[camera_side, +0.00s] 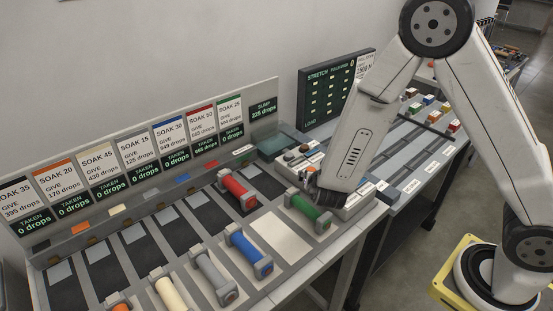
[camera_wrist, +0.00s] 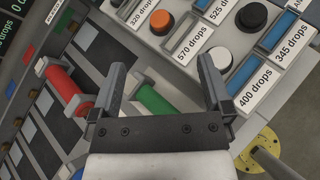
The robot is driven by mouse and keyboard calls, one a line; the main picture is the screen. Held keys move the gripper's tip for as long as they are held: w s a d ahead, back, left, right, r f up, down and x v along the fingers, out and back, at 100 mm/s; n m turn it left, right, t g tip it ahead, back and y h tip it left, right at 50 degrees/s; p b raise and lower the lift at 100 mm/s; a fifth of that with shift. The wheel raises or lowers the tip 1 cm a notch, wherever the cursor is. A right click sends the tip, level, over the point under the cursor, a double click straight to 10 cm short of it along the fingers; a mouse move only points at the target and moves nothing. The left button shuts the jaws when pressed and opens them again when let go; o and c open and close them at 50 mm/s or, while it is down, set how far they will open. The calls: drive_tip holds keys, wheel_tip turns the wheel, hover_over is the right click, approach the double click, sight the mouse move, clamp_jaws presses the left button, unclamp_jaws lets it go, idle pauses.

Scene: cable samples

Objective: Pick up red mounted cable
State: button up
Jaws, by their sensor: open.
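The red mounted cable (camera_side: 236,187) is a red cylinder between grey end blocks. It lies on the sloped rack, on a dark strip below the red-topped sign. In the wrist view it (camera_wrist: 62,80) lies left of my gripper, outside the left finger. My gripper (camera_wrist: 162,66) is open, with nothing held between its fingers. In the side view my wrist hides most of it, beside the green mounted cable. That green cable (camera_side: 308,208) also shows in the wrist view (camera_wrist: 153,101), between and beyond the finger bases.
Blue (camera_side: 243,247), grey (camera_side: 213,269) and cream (camera_side: 170,295) mounted cables lie along the rack's near side. A button panel (camera_wrist: 210,50) with orange, white and black knobs lies beyond my fingers. A signboard wall (camera_side: 150,155) stands behind the rack. Several dark strips left of the red cable are empty.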

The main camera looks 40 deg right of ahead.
sight(250, 197)
drive_tip(key=w+a+n+t, duration=0.1)
drive_tip(key=w+a+f+n+t+y, duration=0.1)
drive_tip(key=a+n, duration=0.1)
drive_tip(key=w+a+n+y, duration=0.1)
drive_tip(key=a, duration=0.1)
drive_tip(key=shift+f+n+t, duration=0.3)
drive_tip(key=shift+t, duration=0.1)
drive_tip(key=a+n+y, duration=0.1)
drive_tip(key=a, duration=0.1)
drive_tip(key=a+f+n+t+y, duration=0.1)
drive_tip(key=a+n+y, duration=0.1)
drive_tip(key=w+a+f+n+y, duration=0.1)
drive_tip(key=a+n+y, duration=0.1)
drive_tip(key=a, duration=0.1)
drive_tip(key=shift+w+t, duration=0.1)
drive_tip(key=shift+t, duration=0.3)
drive_tip(key=shift+a+f+n, duration=0.15)
drive_tip(key=shift+a+n, duration=0.15)
drive_tip(key=shift+a, duration=0.1)
drive_tip(key=shift+x, duration=1.35)
drive_tip(key=shift+w, duration=0.1)
drive_tip(key=shift+a+x, duration=0.15)
drive_tip(key=shift+x, duration=1.1)
drive_tip(key=shift+a+x, duration=0.1)
drive_tip(key=shift+x, duration=1.15)
clamp_jaws()
